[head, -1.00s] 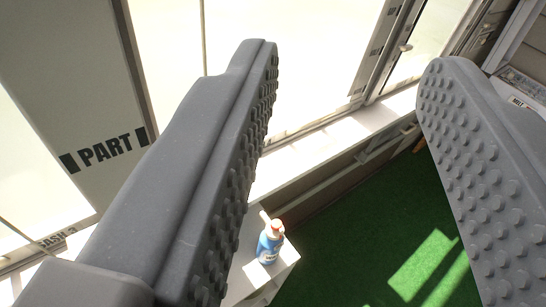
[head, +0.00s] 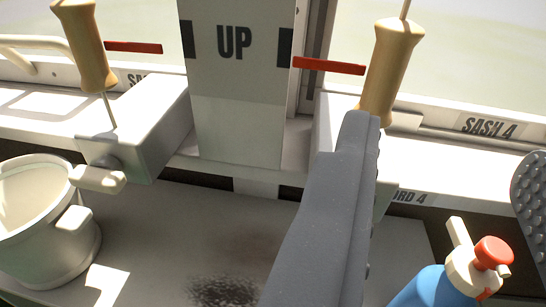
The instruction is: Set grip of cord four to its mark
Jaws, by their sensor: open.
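The grip of cord four (head: 392,65) is a tan, waisted handle at upper right, with its cord running up out of view. It hangs slightly tilted above a "CORD 4" label (head: 410,198), partly hidden by my finger. A red bar (head: 328,65) points at it from the left, around its mid height. My gripper (head: 445,143) is open, with nothing held. Its left finger stands just below the grip, its tip overlapping the grip's lower end in the picture; I cannot tell whether they touch. The right finger shows only at the right edge.
Another tan grip (head: 83,45) hangs at left beside its own red bar (head: 133,47). Between them is a post marked "UP" (head: 235,80). A white pot (head: 45,220) stands at lower left. A blue spray bottle (head: 440,290) with a red cap stands close below my fingers.

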